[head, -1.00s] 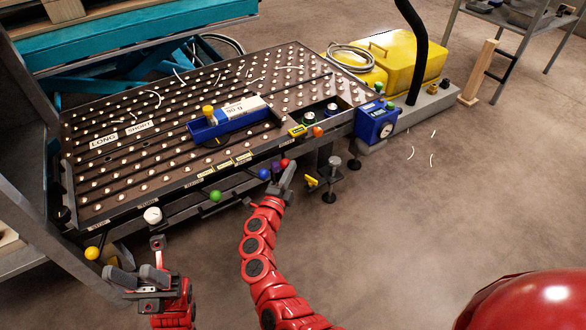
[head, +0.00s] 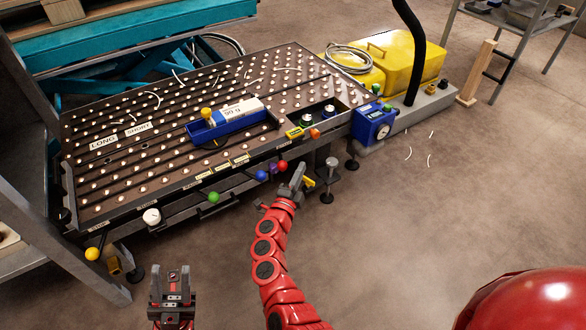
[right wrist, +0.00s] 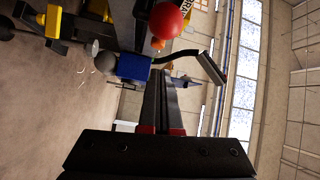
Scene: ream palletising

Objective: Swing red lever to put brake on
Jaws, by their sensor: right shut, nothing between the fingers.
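The red ball knob (head: 282,166) of the lever is at the front edge of the roller table, right of the purple and blue knobs. It shows large at the top of the right wrist view (right wrist: 167,20). My right gripper (head: 299,170) is shut and empty, just right of the red knob in the head view. Its closed fingers (right wrist: 166,100) point up below the knob in the wrist view, apparently apart from it. The lever's shaft is mostly hidden under the table edge.
A blue knob (head: 261,176) and a green knob (head: 213,197) stand along the same edge, with a white knob (head: 152,216) further left. A yellow part (head: 309,183) and a table foot (head: 327,197) are close to my right gripper.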

